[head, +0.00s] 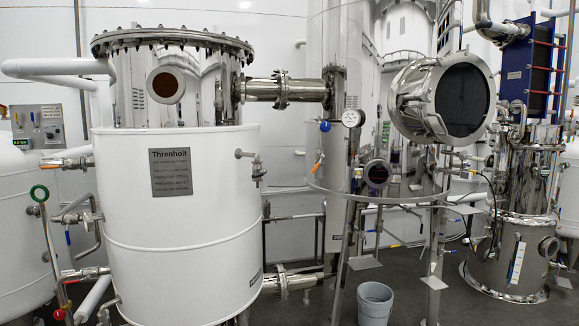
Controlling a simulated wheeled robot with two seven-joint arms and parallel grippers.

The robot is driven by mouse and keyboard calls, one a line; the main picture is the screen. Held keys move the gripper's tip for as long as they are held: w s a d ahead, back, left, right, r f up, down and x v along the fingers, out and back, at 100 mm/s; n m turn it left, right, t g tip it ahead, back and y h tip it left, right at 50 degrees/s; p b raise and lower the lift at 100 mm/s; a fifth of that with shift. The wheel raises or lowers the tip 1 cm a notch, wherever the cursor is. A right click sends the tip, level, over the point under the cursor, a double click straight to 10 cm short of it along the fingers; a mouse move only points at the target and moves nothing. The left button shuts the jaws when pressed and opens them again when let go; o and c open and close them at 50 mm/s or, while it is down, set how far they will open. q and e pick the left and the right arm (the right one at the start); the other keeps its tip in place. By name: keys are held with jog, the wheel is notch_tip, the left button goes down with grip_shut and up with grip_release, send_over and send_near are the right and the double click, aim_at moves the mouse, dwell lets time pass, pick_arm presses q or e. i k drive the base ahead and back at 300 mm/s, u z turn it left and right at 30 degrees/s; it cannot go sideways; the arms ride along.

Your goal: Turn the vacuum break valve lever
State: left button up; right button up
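No label in the head view marks a vacuum break valve, so I cannot tell which lever it is. A small valve with a round blue knob (325,126) sits near the top of the central steel column, beside a round dial gauge (351,118). A small orange lever (316,167) shows just below the blue knob. Neither of my grippers is in view.
A large white tank (180,240) with a steel top fills the left. A steel vessel with a round dark port (461,100) is at upper right. A curved rail (385,199) crosses the middle. A grey bucket (375,303) stands on the floor.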

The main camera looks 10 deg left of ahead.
aim_at(322, 157)
jog(key=i, duration=1.65)
jog(key=u, duration=0.05)
